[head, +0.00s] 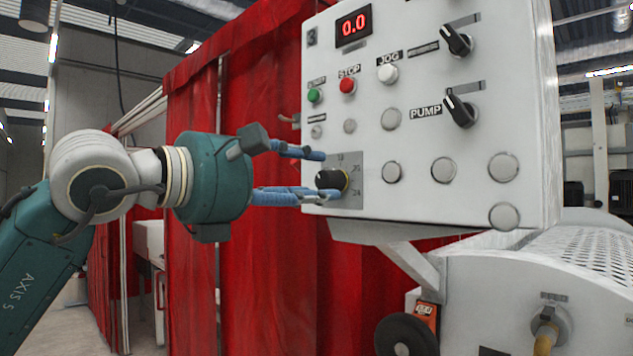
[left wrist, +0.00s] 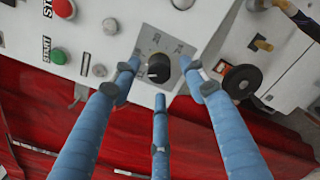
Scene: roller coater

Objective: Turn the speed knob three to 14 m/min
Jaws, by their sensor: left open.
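The speed knob (head: 330,181) is a black round knob on a grey scale plate (head: 352,168) at the lower left of the white control panel. The red display (head: 353,24) above reads 0.0. My left gripper (head: 312,176) is open, with its blue fingers pointing at the knob from the left. In the left wrist view the knob (left wrist: 158,68) sits between the spread fingertips (left wrist: 160,82). I cannot tell whether any finger touches it. The knob's exact setting is too small to read. My right gripper is not in view.
The panel (head: 430,225) also carries a green button (head: 314,95), a red stop button (head: 347,86), a white jog button (head: 388,74) and a pump switch (head: 460,110). Red curtains (head: 262,290) hang behind the gripper. A perforated machine cover (head: 590,255) lies below right.

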